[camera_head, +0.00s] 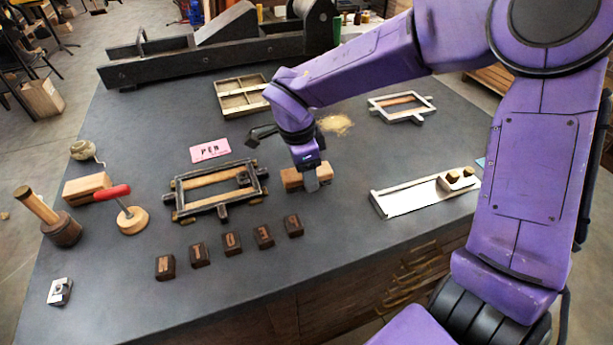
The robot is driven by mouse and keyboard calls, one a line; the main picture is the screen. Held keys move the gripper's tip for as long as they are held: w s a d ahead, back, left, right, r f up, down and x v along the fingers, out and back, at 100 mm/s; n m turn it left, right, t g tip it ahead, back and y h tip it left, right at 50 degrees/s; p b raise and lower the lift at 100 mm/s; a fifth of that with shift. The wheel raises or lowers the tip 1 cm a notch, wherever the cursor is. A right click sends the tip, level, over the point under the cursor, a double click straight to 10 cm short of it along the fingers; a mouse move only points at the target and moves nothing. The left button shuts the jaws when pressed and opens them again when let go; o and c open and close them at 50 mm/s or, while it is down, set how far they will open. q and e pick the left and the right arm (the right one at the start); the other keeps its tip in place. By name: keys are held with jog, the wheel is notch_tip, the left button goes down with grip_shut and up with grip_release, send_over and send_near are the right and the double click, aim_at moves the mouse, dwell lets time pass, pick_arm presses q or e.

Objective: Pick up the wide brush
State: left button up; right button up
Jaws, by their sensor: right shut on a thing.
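My right gripper (312,182) reaches down over the middle of the table and is shut on a light brown wooden block-like thing, which I take to be the wide brush (292,178). Its wooden side shows to the left of the fingers; the fingers hide the rest, and I see no bristles. It is at or just above the table top, and I cannot tell whether it touches. My left gripper is not in view.
A dark frame (213,190) lies close to the left of the right gripper. Several letter blocks (232,242) stand in front. A composing tray (405,202) lies right, a pale frame (401,107) behind. The front right table top is clear.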

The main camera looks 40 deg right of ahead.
jog(key=w+a+r, duration=0.1)
jog(key=r, duration=0.1)
jog(key=a+r, duration=0.1)
jog(key=r, duration=0.1)
jog(key=w+r, duration=0.1)
jog(key=r, duration=0.1)
jog(key=shift+w+a+r, duration=0.2)
jog(key=shift+w+a, duration=0.15)
jog(key=shift+a, duration=0.05)
jog(key=w+a+r, duration=0.5)
jog(key=w+a, duration=0.1)
jog(key=a, duration=0.1)
jog(key=shift+w+a, duration=0.2)
jog(key=shift+w, duration=0.2)
jog(key=shift+r, duration=0.1)
